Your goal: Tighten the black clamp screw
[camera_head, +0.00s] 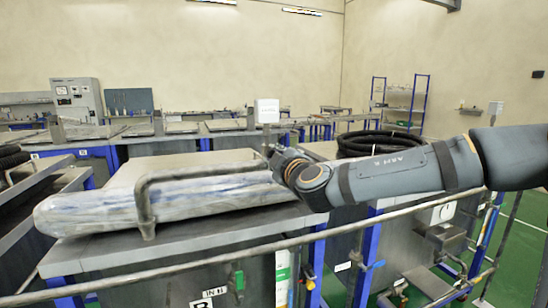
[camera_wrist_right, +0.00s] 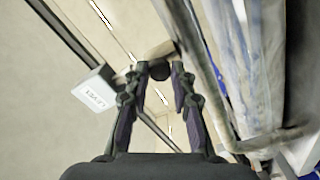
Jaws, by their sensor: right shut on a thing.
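My right gripper (camera_head: 273,152) reaches in from the right, at the far right end of the bent metal bar above the tank lid. In the right wrist view, the two fingers of my right gripper (camera_wrist_right: 160,72) are closed around a small dark round knob (camera_wrist_right: 159,71), which looks like the black clamp screw. A brownish round end (camera_wrist_right: 161,50) shows just beyond it. In the head view the screw is hidden by the gripper or too small to make out. My left gripper is in neither view.
The bent metal bar (camera_head: 146,212) crosses a plastic-wrapped bundle (camera_head: 90,213) on the metal lid (camera_head: 95,255). A white box (camera_head: 267,111) stands on a post behind my gripper. A long rail (camera_head: 200,263) runs across the front. Black coiled hose (camera_head: 375,143) lies behind my arm.

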